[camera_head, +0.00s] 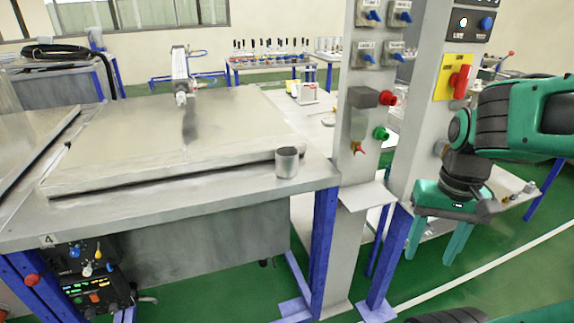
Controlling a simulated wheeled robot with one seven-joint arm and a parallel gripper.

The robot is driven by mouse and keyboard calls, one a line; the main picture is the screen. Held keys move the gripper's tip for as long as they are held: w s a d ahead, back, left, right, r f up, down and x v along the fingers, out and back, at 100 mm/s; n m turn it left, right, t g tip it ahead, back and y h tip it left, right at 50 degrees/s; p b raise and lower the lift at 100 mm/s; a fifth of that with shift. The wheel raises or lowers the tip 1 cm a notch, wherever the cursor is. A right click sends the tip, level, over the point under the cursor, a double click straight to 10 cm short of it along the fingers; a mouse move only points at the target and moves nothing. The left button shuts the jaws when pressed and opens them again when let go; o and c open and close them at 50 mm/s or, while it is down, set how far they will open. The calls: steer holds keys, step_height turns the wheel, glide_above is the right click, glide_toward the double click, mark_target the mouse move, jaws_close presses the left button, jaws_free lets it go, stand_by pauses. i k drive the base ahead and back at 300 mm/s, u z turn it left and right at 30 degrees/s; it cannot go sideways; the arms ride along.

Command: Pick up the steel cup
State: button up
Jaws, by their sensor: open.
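The steel cup (287,162) is a small grey metal cylinder. It stands upright on the grey workbench (320,172), near the bench's right front corner and beside a large flat metal lid (170,135). My gripper (432,247) is at the right of the view, with its two green fingers pointing down and spread apart. It is open and empty. It hangs right of the cup and apart from it, with a grey post between them in the picture.
Grey posts (362,110) with switches, valves and a red knob (459,82) stand between the bench and my arm. Blue bench legs (325,240) reach the green floor. A control box (95,290) sits under the bench. Other tables stand behind.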

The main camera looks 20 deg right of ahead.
mark_target(287, 162)
steer(key=u, duration=0.8)
steer(key=k, duration=0.8)
steer(key=u, duration=0.35)
steer(key=i, duration=0.5)
steer(key=z, duration=0.05)
